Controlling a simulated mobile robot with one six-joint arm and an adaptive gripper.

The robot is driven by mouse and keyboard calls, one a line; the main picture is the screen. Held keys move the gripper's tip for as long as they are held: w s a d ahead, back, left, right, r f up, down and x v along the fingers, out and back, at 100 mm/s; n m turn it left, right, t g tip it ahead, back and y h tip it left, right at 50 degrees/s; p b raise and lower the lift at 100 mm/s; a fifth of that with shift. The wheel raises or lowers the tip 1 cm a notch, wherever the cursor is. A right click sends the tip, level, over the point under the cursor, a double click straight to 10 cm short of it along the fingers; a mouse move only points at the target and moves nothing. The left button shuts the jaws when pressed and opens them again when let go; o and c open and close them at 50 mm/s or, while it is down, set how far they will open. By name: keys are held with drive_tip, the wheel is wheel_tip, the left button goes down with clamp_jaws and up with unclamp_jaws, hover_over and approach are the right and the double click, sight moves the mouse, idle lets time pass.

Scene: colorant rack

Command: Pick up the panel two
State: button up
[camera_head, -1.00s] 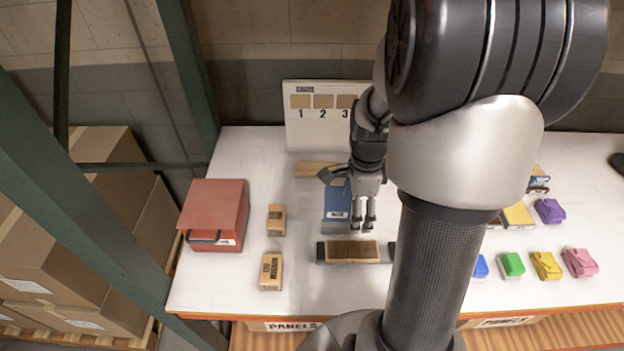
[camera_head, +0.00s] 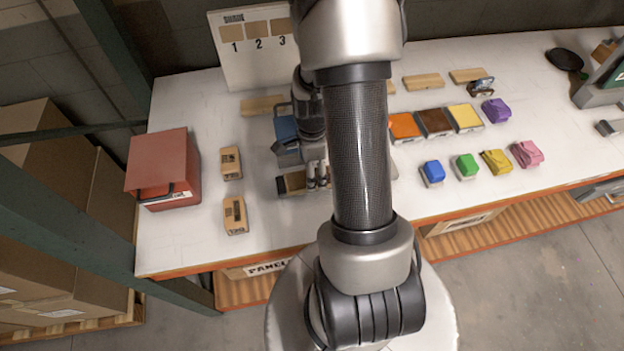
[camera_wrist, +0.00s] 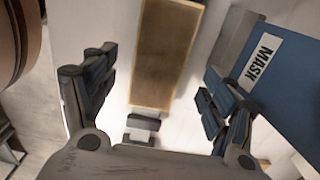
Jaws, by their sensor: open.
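My gripper (camera_head: 318,182) is open and empty, low over the table in the head view and partly behind my arm. A brown panel with a paler rim (camera_head: 293,183) lies in a dark-ended holder beside it. In the wrist view that panel (camera_wrist: 167,50) lies ahead, between the spread fingers (camera_wrist: 155,95) in the picture; I cannot tell whether they touch it. No number shows on it, so I cannot tell whether it is panel two. Other plain wooden pieces lie at the back, one left (camera_head: 262,105) and others right (camera_head: 423,82).
A blue box (camera_head: 286,132), labelled MASK in the wrist view (camera_wrist: 275,75), stands close to my gripper. A red case (camera_head: 163,165) and two small boxes (camera_head: 232,163) are left. A numbered board (camera_head: 250,48) stands behind. Colour trays (camera_head: 404,127) and coloured cloths (camera_head: 495,161) are right.

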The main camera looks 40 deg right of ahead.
drive_tip(key=shift+f, duration=1.6)
drive_tip(key=shift+c, duration=0.3)
drive_tip(key=c, duration=1.1)
drive_tip(key=shift+r, duration=0.1)
drive_tip(key=shift+c, duration=0.2)
